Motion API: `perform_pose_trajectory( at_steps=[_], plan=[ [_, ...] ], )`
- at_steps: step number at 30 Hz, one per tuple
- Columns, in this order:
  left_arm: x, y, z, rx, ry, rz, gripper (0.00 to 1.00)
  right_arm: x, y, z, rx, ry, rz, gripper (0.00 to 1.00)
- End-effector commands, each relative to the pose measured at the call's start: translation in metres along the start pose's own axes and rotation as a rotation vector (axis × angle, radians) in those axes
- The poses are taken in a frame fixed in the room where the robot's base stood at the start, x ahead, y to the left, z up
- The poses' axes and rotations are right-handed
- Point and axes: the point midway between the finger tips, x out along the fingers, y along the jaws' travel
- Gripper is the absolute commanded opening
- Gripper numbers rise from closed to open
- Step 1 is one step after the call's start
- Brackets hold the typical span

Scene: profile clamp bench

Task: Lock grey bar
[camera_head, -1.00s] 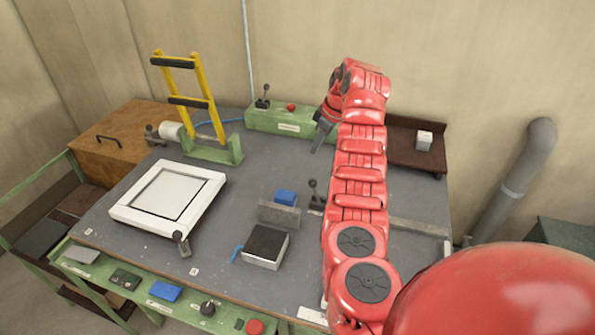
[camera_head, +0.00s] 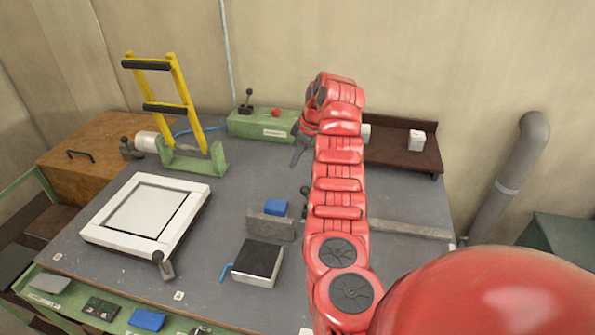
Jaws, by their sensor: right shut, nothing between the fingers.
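A long grey bar (camera_head: 410,229) lies flat on the bench at the right. Its left part is hidden behind my right arm. A short grey block (camera_head: 270,226) stands left of the arm, with a blue block (camera_head: 276,207) just behind it. A dark lever (camera_head: 304,190) shows only partly at the left edge of my arm. A black-topped block (camera_head: 259,260) with a blue handle (camera_head: 226,270) sits nearer the front. My right gripper (camera_head: 296,158) is shut and empty, pointing down above the bench in front of the green box. My left gripper is out of view.
A green box (camera_head: 262,125) with a lever and red button stands at the back. A dark shelf (camera_head: 395,152) holds white blocks. A white frame (camera_head: 188,210) and a yellow-handled press (camera_head: 188,105) are at the left.

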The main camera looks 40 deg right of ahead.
Motion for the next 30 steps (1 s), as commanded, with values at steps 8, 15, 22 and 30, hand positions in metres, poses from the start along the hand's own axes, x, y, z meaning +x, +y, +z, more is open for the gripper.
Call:
perform_pose_trajectory(
  at_steps=[8, 15, 22, 30],
  plan=[
    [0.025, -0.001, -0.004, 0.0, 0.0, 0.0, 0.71, 0.048, -0.002, 0.0, 0.003, -0.004, -0.006, 0.0],
    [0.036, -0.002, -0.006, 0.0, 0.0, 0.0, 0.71, 0.082, 0.0, -0.001, 0.003, 0.0, -0.002, 0.0],
    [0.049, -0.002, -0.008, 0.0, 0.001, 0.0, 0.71, 0.085, 0.0, 0.014, 0.002, -0.001, 0.0, 0.0],
    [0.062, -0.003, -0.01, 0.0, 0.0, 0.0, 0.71, 0.078, 0.0, 0.035, 0.001, -0.001, 0.001, 0.0]
  ],
)
